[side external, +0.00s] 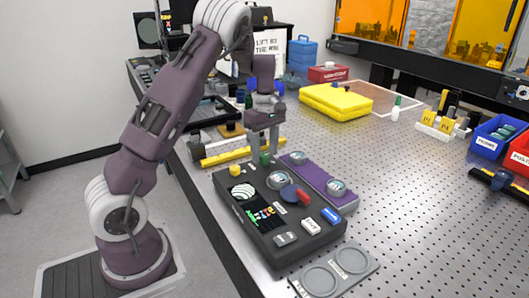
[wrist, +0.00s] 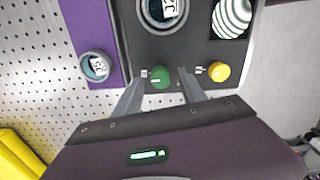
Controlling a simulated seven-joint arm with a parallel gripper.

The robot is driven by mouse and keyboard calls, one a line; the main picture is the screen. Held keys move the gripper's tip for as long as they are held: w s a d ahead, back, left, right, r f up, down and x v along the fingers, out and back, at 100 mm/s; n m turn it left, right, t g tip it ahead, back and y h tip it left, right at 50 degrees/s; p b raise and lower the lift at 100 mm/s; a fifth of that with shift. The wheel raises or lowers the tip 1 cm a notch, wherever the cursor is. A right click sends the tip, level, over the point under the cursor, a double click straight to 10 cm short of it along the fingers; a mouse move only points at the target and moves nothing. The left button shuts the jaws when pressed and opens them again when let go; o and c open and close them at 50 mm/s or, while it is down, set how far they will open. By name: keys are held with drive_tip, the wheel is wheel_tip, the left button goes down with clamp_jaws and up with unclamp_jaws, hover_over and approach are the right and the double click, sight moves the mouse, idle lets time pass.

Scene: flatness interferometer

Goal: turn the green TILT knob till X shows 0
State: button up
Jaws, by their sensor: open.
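The green TILT knob (side external: 265,158) stands at the far edge of the black interferometer box. It also shows in the wrist view (wrist: 160,78), with a light pointer mark on it. My gripper (side external: 265,147) points down at the green knob. In the wrist view, my gripper's (wrist: 160,75) two fingers are apart, one on each side of the knob, with a gap showing. I cannot tell whether the tips reach down to its height. The box's small dark display (side external: 262,213) has coloured text too small to read, so the X value cannot be told.
A yellow knob (wrist: 219,71) sits right beside my right finger in the wrist view. A round striped fringe screen (side external: 243,191) is near it. A purple tray (side external: 314,176) with round pieces adjoins the box. A yellow bar (side external: 226,156) lies behind the box.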

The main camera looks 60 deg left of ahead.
drive_tip(key=shift+f, duration=0.4)
drive_tip(key=shift+c, duration=0.4)
clamp_jaws()
drive_tip(key=m, duration=0.4)
drive_tip(key=shift+m, duration=0.4)
drive_tip(key=m, duration=0.4)
drive_tip(key=shift+m, duration=0.4)
